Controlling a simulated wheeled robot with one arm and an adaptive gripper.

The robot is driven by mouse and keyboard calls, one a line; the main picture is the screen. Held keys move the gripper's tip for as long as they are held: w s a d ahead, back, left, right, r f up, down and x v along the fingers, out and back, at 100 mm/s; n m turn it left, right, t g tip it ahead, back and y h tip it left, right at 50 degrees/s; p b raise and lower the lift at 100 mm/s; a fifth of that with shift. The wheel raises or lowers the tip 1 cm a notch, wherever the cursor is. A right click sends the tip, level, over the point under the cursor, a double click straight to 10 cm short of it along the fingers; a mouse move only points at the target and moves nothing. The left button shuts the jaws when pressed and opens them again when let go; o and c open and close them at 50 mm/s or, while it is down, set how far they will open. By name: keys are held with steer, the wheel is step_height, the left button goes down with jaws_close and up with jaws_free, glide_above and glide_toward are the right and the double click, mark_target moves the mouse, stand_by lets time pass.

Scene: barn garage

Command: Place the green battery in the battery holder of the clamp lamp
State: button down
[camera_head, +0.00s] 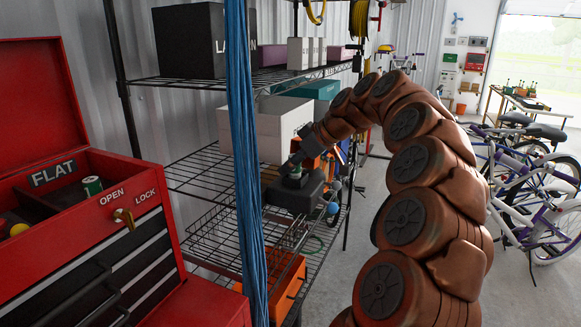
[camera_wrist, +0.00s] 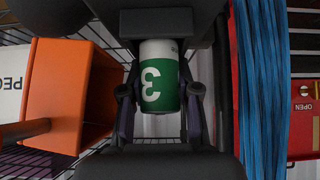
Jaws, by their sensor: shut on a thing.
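The green battery (camera_wrist: 160,85), with a white end and a large white character, sits between the two fingers of my gripper (camera_wrist: 160,100) in the wrist view. My gripper is shut on it. In the head view the battery shows only as a small green patch (camera_head: 294,172) at the end of my arm, above a black block-like body (camera_head: 292,197) on the wire shelf. This body may be the clamp lamp with its holder; I cannot tell for sure. Black parts surround the battery's lower end in the wrist view, and whether it touches them is unclear.
A red toolbox (camera_head: 95,255) at the left holds another green cylinder (camera_head: 92,186). A blue cable bundle (camera_head: 246,150) hangs in front of the wire shelf (camera_head: 205,172). An orange bin (camera_head: 285,285) stands low on the rack. Bicycles (camera_head: 535,205) stand at the right; floor between is clear.

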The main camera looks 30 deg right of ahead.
steer(key=shift+s+f, duration=0.1)
steer(key=shift+f, duration=0.6)
steer(key=c, duration=1.1)
jaws_free()
steer(key=shift+a+f, duration=0.1)
steer(key=shift+c, duration=0.2)
steer(key=shift+f, duration=0.1)
steer(key=shift+f+g, duration=0.15)
steer(key=shift+g, duration=0.15)
steer(key=shift+r+p, duration=0.75)
steer(key=shift+r, duration=0.05)
steer(key=shift+s+d+r, duration=0.1)
steer(key=shift+d, duration=0.15)
steer(key=b+v, duration=0.2)
steer(key=v, duration=1)
steer(key=shift+a+r, duration=0.2)
